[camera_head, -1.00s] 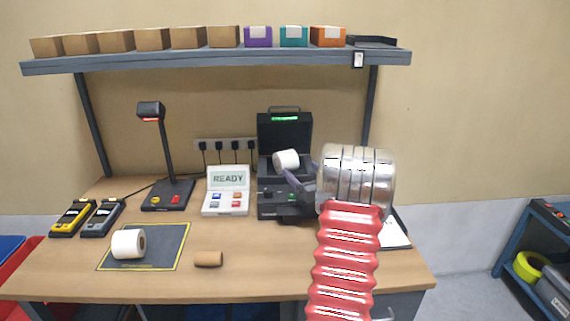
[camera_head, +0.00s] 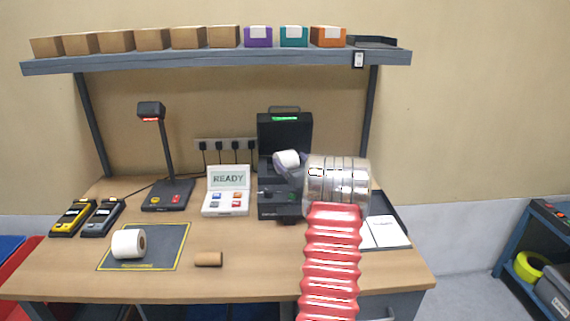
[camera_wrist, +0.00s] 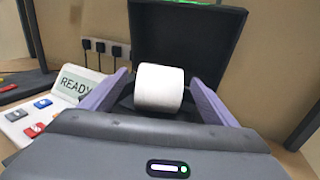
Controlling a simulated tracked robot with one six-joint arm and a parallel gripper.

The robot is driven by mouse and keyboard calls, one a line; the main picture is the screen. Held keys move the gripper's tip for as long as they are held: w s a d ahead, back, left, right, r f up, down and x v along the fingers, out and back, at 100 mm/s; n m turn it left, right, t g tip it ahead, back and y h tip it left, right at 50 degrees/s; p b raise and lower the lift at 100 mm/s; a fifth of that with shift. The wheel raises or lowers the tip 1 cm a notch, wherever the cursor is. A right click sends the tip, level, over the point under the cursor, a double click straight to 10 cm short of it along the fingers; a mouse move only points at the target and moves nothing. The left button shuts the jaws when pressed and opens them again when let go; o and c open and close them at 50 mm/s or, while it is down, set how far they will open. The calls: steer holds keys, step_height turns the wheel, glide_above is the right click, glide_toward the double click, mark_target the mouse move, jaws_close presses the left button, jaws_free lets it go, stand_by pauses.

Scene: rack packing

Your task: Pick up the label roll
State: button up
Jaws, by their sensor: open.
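A white label roll (camera_head: 287,159) sits at the open black label printer (camera_head: 284,133), in front of its raised lid. In the wrist view the roll (camera_wrist: 159,87) is between the two purple fingers of my gripper (camera_wrist: 158,79), with a gap visible on each side. My gripper is open. In the head view my gripper (camera_head: 288,166) is at the roll, partly hidden by my silver wrist. A second white roll (camera_head: 127,244) lies on its side on the dark mat (camera_head: 170,240) at the left of the bench. Whether the near roll rests in the printer is hard to tell.
A brown cardboard core (camera_head: 208,259) lies on the bench (camera_head: 245,280). A READY panel (camera_head: 227,192) stands left of the printer. A scanner stand (camera_head: 167,194) and two handheld devices (camera_head: 86,217) are further left. A clipboard (camera_head: 386,232) lies right. Boxes line the shelf (camera_head: 200,62) above.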

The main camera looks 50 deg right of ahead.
mark_target(289, 156)
steer(key=shift+x, duration=2.65)
steer(key=shift+r, duration=0.1)
steer(key=shift+s, duration=0.1)
steer(key=shift+r, duration=0.1)
steer(key=c, duration=1.5)
steer(key=shift+r, duration=0.1)
